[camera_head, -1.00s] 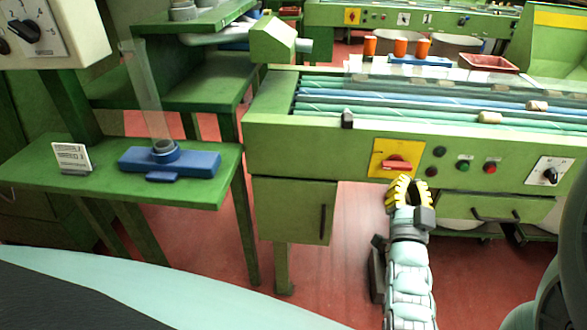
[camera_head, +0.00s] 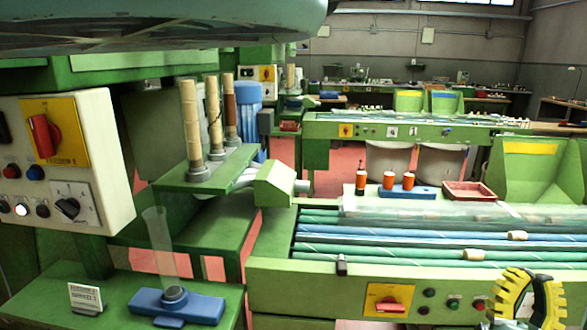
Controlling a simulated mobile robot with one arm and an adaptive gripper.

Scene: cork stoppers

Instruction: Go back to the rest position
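My gripper (camera_head: 530,278) is at the bottom right corner of the head view, with yellow and black fingers pointing up. The fingers are spread with a gap between them, and I see nothing held. It is in front of the green conveyor machine's front panel (camera_head: 330,290), to the right of its red switch (camera_head: 389,304). The rest of the arm is below the picture.
Cork stoppers (camera_head: 517,236) lie on the green and blue rollers. A blue holder with a clear tube (camera_head: 158,242) stands on the left green table. A control box (camera_head: 60,165) is at left. Orange-topped items (camera_head: 388,180) and a red tray (camera_head: 469,191) stand behind the rollers.

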